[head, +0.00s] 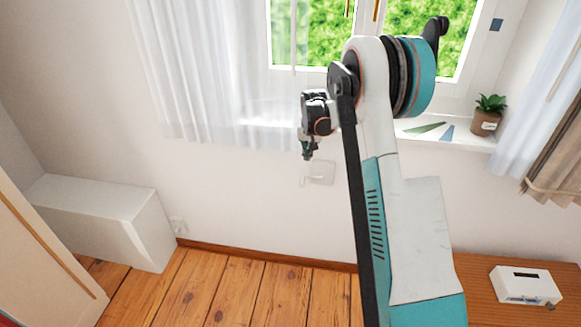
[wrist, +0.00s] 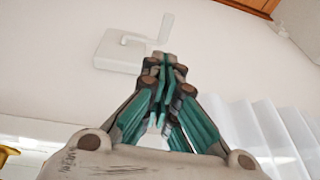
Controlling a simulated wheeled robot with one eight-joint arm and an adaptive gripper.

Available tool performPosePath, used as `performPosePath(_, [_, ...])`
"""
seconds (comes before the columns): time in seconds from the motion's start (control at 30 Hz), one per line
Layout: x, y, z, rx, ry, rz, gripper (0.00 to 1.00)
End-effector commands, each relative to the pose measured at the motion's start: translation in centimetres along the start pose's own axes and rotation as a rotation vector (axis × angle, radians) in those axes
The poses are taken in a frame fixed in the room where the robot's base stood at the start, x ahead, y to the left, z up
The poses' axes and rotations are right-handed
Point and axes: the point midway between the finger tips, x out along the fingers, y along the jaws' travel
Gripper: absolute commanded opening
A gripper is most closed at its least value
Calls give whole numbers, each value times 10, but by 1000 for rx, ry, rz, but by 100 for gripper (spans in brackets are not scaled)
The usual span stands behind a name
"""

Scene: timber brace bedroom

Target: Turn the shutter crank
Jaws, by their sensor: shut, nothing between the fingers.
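The shutter crank (head: 319,172) is a small white plate with a thin white handle on the wall below the window sill. In the wrist view the crank (wrist: 122,52) shows as a pale box with a bent handle reaching to the upper right. My gripper (head: 307,156) is just above and slightly left of the crank in the head view. In the wrist view the fingertips of my gripper (wrist: 164,60) are together, with nothing between them, and appear close to the box's right edge. I cannot tell whether they touch it.
A potted plant (head: 485,116) stands on the window sill (head: 459,136). White curtains (head: 186,75) hang left of the window. A white box-shaped unit (head: 104,216) stands at the left. A white device (head: 524,285) lies on a wooden surface at right. Wooden floor (head: 230,289) is clear below.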

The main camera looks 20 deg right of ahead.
Motion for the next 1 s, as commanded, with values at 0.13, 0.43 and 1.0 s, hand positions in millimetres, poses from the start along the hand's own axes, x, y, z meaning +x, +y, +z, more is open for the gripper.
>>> performPosePath(0.13, [14,0,0,2,-3,-4,0])
performPosePath(0.43, [71,0,1,1,-1,-3,0])
performPosePath(1.0, [137,-6,11,1,-1,-2,0])
